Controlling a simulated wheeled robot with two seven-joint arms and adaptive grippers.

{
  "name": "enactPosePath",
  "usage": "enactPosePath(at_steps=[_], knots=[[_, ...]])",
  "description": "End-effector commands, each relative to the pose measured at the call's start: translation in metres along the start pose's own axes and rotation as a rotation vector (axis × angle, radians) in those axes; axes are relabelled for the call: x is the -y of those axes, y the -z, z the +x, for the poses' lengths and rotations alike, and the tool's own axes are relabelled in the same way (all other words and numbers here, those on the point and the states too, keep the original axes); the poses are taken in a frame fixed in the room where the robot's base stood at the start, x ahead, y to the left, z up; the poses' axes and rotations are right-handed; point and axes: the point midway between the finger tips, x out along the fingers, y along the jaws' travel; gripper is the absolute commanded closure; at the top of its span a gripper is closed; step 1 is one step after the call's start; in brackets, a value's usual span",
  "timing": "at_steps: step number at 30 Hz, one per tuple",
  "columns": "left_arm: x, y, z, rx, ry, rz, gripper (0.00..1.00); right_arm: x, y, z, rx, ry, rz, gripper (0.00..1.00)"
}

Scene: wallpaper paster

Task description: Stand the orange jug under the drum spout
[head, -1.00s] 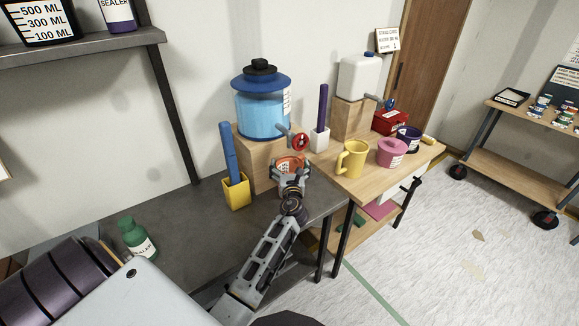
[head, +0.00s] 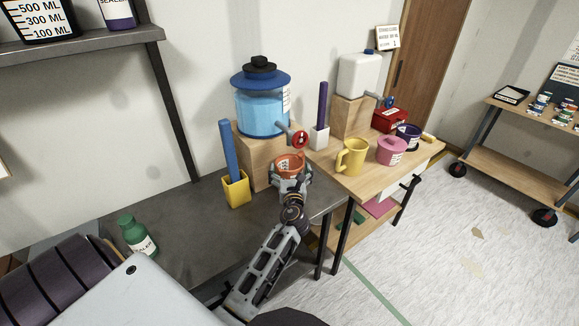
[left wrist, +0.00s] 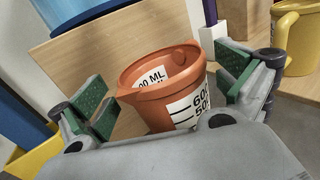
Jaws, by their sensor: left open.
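The orange jug (head: 289,164) stands upright on the dark bench, in front of the wooden block and below the spout (head: 290,133) with its red handle. The blue drum (head: 262,112) sits on that block. My left gripper (head: 291,180) is open at the near side of the jug. In the left wrist view the jug (left wrist: 165,92) shows its white scale label between the green finger pads of my left gripper (left wrist: 165,85), with gaps on both sides. Exact alignment under the spout cannot be told. My right gripper is not in view.
A yellow holder (head: 236,190) with a blue stick stands left of the jug. A green bottle (head: 136,238) is at the bench's left. On the wooden table to the right stand a yellow mug (head: 353,157) and a pink pot (head: 391,151). The bench between bottle and holder is clear.

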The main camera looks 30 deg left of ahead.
Motion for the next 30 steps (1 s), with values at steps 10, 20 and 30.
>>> enactPosePath(at_steps=[10, 20, 30], knots=[[0.000, 0.001, -0.038, -0.001, 0.000, 0.002, 0.00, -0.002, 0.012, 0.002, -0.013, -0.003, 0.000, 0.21], [0.000, 0.001, -0.069, 0.000, 0.000, 0.001, 0.00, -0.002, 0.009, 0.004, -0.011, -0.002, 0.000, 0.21], [0.000, 0.000, -0.079, 0.000, -0.001, 0.000, 0.00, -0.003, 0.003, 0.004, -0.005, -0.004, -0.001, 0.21]])
